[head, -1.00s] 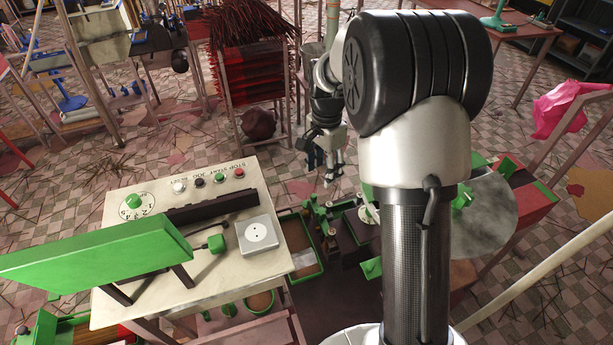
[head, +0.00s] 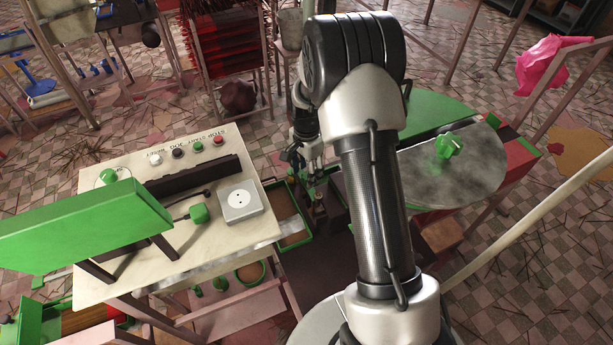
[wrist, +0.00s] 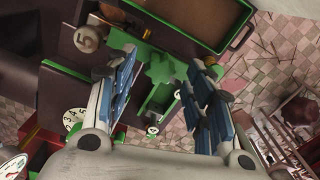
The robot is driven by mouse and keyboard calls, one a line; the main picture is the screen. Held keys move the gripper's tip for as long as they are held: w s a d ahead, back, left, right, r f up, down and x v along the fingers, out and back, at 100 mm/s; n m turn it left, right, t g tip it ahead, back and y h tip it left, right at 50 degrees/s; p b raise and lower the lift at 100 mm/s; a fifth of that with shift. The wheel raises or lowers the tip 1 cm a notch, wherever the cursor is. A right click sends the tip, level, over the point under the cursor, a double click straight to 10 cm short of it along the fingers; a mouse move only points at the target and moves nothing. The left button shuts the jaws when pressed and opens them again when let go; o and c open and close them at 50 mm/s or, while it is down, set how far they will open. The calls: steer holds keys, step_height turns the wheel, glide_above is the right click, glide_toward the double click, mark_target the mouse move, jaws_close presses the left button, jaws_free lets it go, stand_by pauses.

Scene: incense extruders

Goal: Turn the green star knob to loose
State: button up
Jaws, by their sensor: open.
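A green star-shaped knob (wrist: 163,72) shows in the wrist view between my two blue-padded fingers. A narrow green part (wrist: 157,103) lies just below it. My gripper (wrist: 165,60) is open, with a finger on each side of the knob in the picture. I see no clear contact; the depth between the fingers and the knob is hard to tell. In the head view my gripper (head: 318,158) hangs over the machine right of the control table, and the gripper and arm hide much of that machine.
A control table (head: 130,290) with buttons, a white socket box (head: 240,203) and a green plug (head: 197,213) stands left. A green-rimmed tray (head: 295,240) is beside it. A grey round plate (head: 425,180) with a green knob (head: 447,146) is right of my arm.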

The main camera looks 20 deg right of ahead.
steer(key=shift+f, duration=0.85)
steer(key=shift+c, duration=0.2)
steer(key=c, duration=1)
